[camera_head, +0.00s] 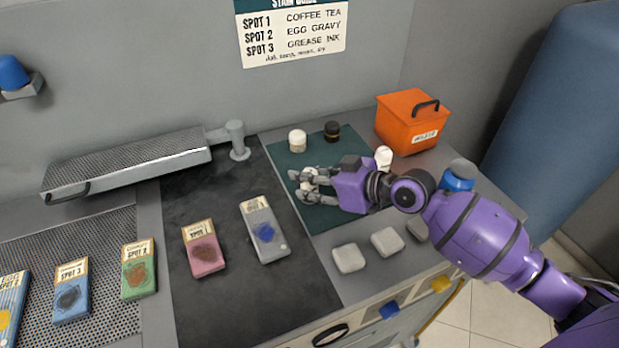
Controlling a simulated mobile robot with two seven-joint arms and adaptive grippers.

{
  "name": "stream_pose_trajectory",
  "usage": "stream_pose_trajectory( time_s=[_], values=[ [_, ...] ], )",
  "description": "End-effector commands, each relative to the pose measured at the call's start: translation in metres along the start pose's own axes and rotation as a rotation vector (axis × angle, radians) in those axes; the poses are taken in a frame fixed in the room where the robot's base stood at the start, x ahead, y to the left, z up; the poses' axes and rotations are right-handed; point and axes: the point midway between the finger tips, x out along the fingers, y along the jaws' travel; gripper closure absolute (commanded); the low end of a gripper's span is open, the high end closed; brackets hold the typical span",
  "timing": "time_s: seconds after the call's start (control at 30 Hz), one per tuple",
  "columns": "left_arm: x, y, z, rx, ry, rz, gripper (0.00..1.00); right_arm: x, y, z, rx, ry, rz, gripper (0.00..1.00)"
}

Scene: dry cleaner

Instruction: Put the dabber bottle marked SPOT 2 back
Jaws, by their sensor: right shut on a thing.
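My right gripper (305,187) reaches in from the right, low over the dark green mat (287,162). It is shut on a small pale bottle (309,184), mostly hidden by the fingers; no marking on it can be read. Another white bottle (383,157) stands right of the mat, partly behind my right wrist. I cannot read which bottle is marked SPOT 2. My left gripper is not in view.
An orange lidded box (407,122) stands at the back right. White pads (348,258) lie in front of the mat. Tagged, stained swatches (264,230) lie to the left. A metal sleeve board (125,165) is at the back left. A stain guide (292,32) hangs on the wall.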

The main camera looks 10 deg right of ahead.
Motion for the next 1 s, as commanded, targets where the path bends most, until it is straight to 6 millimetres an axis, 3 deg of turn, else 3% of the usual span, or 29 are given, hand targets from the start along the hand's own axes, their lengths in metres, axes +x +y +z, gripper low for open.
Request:
stream_pose_trajectory(
  time_s=[0.27, 0.3, 0.43, 0.8, 1.0],
  values=[
    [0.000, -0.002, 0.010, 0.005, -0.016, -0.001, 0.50, 0.002, 0.000, 0.004, 0.001, 0.000, -0.001, 0.95],
    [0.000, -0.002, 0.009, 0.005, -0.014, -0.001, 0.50, 0.002, 0.000, 0.004, 0.001, -0.001, -0.001, 0.66],
    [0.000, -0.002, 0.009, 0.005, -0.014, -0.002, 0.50, 0.001, 0.000, 0.003, 0.001, 0.000, 0.000, 0.50],
    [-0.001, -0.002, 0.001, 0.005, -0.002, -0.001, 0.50, -0.002, 0.000, -0.005, -0.001, 0.003, 0.001, 0.50],
    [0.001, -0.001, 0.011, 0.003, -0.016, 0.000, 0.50, -0.034, 0.000, 0.003, -0.001, -0.006, 0.000, 0.50]
  ],
)
